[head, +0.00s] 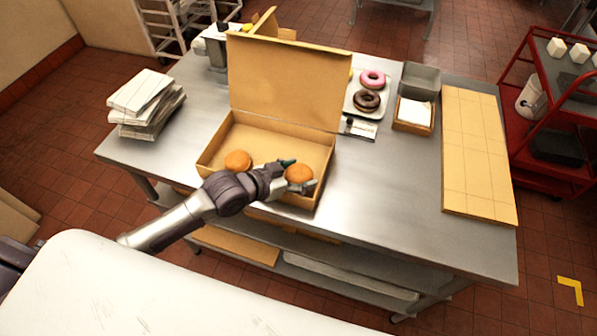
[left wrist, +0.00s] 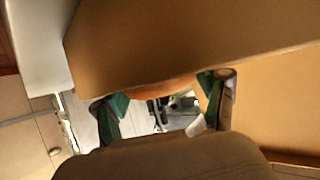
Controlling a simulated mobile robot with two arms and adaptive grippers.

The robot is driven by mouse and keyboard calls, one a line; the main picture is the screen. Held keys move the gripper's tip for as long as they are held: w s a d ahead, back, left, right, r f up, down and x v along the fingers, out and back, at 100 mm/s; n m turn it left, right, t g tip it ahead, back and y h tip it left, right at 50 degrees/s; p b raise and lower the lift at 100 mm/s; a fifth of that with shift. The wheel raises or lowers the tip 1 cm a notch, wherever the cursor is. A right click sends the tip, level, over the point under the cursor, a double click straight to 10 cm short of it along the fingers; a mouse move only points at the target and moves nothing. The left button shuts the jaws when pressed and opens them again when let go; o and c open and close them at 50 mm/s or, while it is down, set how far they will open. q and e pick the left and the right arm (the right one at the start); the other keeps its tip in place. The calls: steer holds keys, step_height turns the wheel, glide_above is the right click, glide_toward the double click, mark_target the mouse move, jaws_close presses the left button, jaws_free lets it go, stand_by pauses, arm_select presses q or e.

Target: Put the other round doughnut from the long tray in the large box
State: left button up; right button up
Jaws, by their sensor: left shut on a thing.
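The large box (head: 217,150) is an open cardboard box on the steel table, its lid standing up at the back. One round brown doughnut (head: 238,161) lies inside at the left. My left gripper (head: 296,176) is shut on a second round doughnut (head: 299,174) at the box's front right; I cannot tell if this doughnut touches the box floor. In the left wrist view a strip of the held doughnut (left wrist: 165,90) shows between the green-padded fingers, mostly hidden by cardboard. I cannot tell which thing is the long tray. My right gripper is not in view.
A pale tray (head: 377,112) with a pink and a chocolate ring doughnut stands behind the box's right side. Stacked papers (head: 146,103) lie at the table's left. A flat tan board (head: 480,150) lies at the right. Bare steel is clear between box and board.

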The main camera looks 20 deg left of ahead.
arm_select(q)
steer(key=shift+f, duration=0.45)
steer(key=o, duration=0.9)
steer(key=shift+r, duration=0.35)
steer(key=b+v, duration=0.1)
steer(key=v, duration=1.1)
steer(key=shift+r+b, duration=0.25)
steer(key=shift+b, duration=0.1)
